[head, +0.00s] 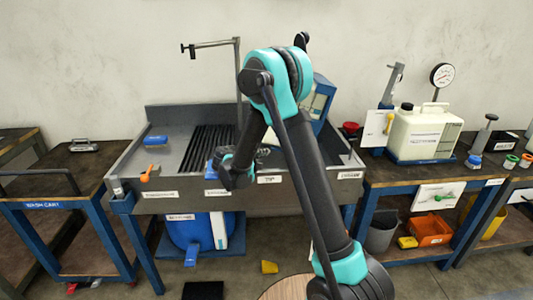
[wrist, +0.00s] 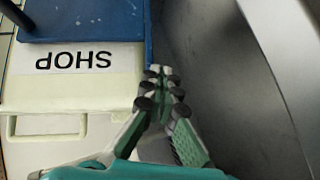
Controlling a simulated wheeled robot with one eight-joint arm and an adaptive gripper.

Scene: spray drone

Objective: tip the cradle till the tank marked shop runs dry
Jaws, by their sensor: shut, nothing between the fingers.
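In the wrist view, the tank marked SHOP (wrist: 75,90) is pale cream, and its lettering reads upside down. A blue part (wrist: 85,20), apparently the cradle, lies across the tank's top in the picture and runs down its right side. My gripper (wrist: 163,84) is shut and empty, its tips overlapping the blue edge in the picture; I cannot tell whether they touch it. In the head view, my arm reaches over the grey sink bench (head: 172,200), which has a TIP label (head: 270,179). The arm hides most of the tank and cradle there.
A dark metal wall (wrist: 215,60) stands close right of my gripper. A cream jug (head: 422,135) and a dial gauge (head: 442,75) stand on the right bench. The wash cart (head: 58,204) is at left. A blue drum (head: 190,228) sits under the sink.

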